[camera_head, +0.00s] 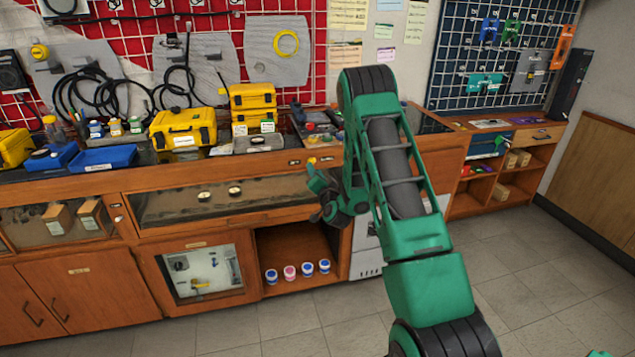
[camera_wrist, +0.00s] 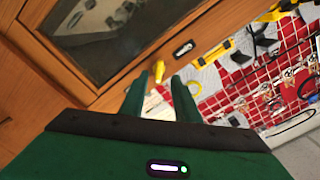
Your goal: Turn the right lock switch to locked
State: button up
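A small yellow piece, which looks like the right lock switch (camera_head: 311,160), sits on the wooden front rail under the countertop. In the wrist view the yellow switch (camera_wrist: 160,70) shows just beyond and between my fingertips. Whether it is at locked or unlocked is too small to tell. My gripper (camera_head: 316,180) is in front of the cabinet, just below the switch in the head view. In the wrist view my gripper (camera_wrist: 159,81) has its two green fingers apart with nothing between them. I see no clear contact with the switch.
A small dark oval plate (camera_wrist: 183,49) is on the rail beside the switch. A glass-topped drawer (camera_head: 215,202) is to the left. Yellow cases (camera_head: 183,128) and tools stand on the counter above. An open shelf (camera_head: 295,245) with several small jars is below.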

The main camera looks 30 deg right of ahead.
jog(key=shift+v, duration=2.3)
jog(key=shift+a, duration=0.1)
